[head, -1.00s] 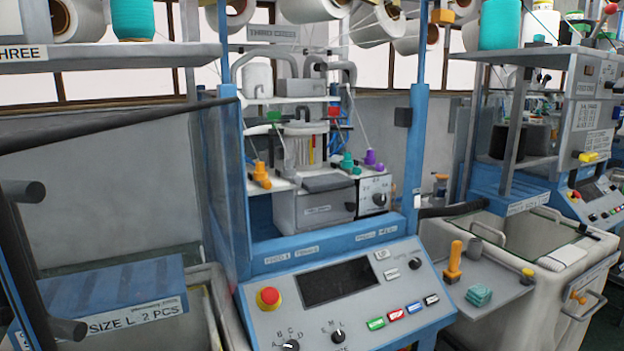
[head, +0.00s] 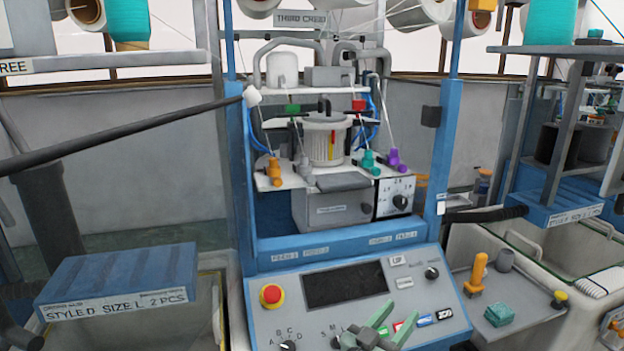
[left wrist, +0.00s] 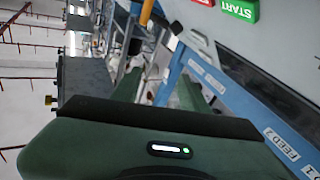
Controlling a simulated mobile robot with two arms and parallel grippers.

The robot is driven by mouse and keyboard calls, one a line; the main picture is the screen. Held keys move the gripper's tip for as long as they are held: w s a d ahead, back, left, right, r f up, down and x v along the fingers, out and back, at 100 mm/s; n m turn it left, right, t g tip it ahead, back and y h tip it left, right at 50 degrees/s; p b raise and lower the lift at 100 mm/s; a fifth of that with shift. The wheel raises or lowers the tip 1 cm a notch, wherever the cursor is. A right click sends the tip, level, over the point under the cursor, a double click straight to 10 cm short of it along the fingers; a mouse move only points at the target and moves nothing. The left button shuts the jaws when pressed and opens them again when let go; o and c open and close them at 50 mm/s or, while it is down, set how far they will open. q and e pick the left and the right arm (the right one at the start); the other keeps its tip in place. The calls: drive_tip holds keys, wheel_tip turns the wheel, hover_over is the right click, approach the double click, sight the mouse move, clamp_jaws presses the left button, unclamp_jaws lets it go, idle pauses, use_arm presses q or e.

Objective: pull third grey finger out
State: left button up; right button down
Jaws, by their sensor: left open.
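The knitting machine (head: 330,210) stands ahead in the head view. On its white plate are an orange peg (head: 274,172), a small grey peg (head: 304,165), a teal peg (head: 368,162) and a purple peg (head: 393,160). I cannot tell which grey part is the third finger. My left gripper (head: 397,308), with green fingers, is open and empty over the sloping control panel (head: 262,325), low in front of and apart from the pegs. In the left wrist view its green fingers (left wrist: 160,88) are apart, near the blue machine front with FEED labels.
The panel carries a red stop button (head: 271,294) and a dark screen (head: 343,284). The green START button (left wrist: 240,8) shows in the left wrist view. Blue posts (head: 443,150) flank the machine. A side shelf (head: 515,316) holds a teal block (head: 499,314) at right.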

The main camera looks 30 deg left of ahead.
use_arm(q)
drive_tip(key=w+a+r+n+t+y, duration=0.2)
drive_tip(key=a+r+n+t+y, duration=0.3)
drive_tip(key=r, duration=0.7)
drive_tip(key=n+g+y+p, duration=0.1)
drive_tip(key=n+g+y, duration=1.15)
drive_tip(key=n, duration=0.35)
approach(311, 181)
drive_tip(key=x, duration=0.2)
drive_tip(key=p+x, duration=0.2)
drive_tip(key=x, duration=0.4)
drive_tip(key=shift+w+a+r, duration=0.1)
drive_tip(key=shift+r, duration=0.1)
drive_tip(key=shift+w+a+h, duration=0.25)
drive_tip(key=shift+w+a, duration=0.15)
drive_tip(key=shift+a, duration=0.05)
use_arm(e)
drive_tip(key=r, duration=0.3)
drive_tip(key=shift+w+d+r, duration=0.2)
drive_tip(key=shift+w+d, duration=0.1)
drive_tip(key=shift+d, duration=0.05)
use_arm(q)
clamp_jaws()
use_arm(e)
drive_tip(key=shift+a, duration=0.15)
use_arm(q)
drive_tip(key=shift+f, duration=0.1)
